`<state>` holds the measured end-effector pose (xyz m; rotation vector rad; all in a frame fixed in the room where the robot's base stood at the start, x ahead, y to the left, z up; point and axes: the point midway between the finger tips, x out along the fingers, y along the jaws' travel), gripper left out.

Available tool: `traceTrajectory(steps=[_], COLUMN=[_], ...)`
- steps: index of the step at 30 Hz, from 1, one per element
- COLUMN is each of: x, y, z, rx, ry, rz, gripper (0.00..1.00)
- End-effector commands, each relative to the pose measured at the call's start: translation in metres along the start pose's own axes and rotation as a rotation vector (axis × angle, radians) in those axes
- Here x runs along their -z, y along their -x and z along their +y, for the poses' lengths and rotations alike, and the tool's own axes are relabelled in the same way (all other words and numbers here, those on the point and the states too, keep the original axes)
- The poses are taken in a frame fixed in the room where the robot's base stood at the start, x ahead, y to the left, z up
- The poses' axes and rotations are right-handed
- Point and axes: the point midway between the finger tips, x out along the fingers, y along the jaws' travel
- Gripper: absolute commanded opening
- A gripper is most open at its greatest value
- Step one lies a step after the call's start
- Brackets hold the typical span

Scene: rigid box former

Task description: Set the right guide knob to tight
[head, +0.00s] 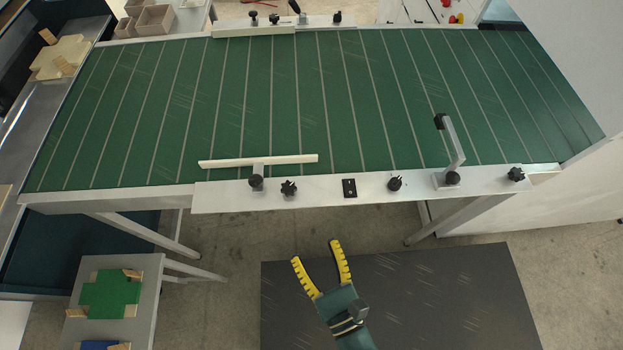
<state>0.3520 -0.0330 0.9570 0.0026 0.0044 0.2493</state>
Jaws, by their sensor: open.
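Several black knobs stand on the pale front rail (330,199) of the green belt. From left to right they are a knob (256,183) at the foot of a white guide bar (290,159), a star knob (288,188), a knob (395,184), a knob (452,178) at the foot of an upright metal bracket (456,147), and a star knob (516,174). No label shows which is the right guide knob, and how tight each is cannot be told. My gripper (315,250), with yellow and black fingers, is open and empty, in front of and apart from the rail.
The green belt (290,100) is bare. A back rail (270,28) carries more knobs. A side table (140,315) with a green blank (110,294) stands at lower left. A white panel (575,60) bounds the right. A dark mat (440,290) lies on the floor.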

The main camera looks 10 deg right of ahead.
Motion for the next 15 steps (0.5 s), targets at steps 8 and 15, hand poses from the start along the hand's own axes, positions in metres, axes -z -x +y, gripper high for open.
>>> traceTrajectory(steps=[8,15], x=[-0.004,-0.004], y=[-0.032,-0.092], z=[-0.003,-0.004], rx=[0.003,0.006], ry=[0.004,0.004], rz=[-0.006,-0.007], gripper=[0.66,0.66])
